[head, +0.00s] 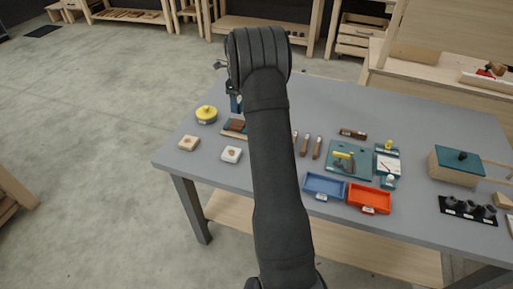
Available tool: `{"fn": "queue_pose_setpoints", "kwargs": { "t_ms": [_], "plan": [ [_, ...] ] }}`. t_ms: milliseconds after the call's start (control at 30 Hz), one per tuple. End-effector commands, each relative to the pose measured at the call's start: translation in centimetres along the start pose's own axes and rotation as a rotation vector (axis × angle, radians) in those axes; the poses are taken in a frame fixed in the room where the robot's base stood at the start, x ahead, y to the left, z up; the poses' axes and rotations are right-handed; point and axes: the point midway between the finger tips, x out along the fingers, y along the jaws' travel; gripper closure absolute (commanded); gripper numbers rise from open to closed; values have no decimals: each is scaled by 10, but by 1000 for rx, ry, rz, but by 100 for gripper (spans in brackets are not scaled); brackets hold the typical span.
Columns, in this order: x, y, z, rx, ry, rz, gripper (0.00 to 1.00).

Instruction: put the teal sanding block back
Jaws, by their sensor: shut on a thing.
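My gripper (235,96) is at the far left part of the table, partly hidden behind my own arm. It is shut on a small teal-blue block (236,104), which appears to be the teal sanding block. The block hangs over the far side of the table, near a brown block (236,125) on a flat base. Only part of the held block shows, and its gap above the table is hard to judge.
The grey table (420,110) holds a yellow round item (206,112), two pale blocks (189,143), wooden-handled tools (317,147), a teal mat (338,173), a blue tray (324,195), an orange tray (369,209), and a teal-lidded box (455,174). Its far middle is clear.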

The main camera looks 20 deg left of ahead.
Motion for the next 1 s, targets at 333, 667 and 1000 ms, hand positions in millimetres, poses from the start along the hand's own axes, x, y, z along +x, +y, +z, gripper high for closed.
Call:
{"fn": "queue_pose_setpoints", "kwargs": {
  "t_ms": [333, 667, 1000],
  "plan": [
    [-8, 45, -136, 7, -1, 0, 54],
    [-3, 123, -238, 6, -2, -1, 54],
    [7, 160, -264, -1, -1, 0, 54]
  ]
}}
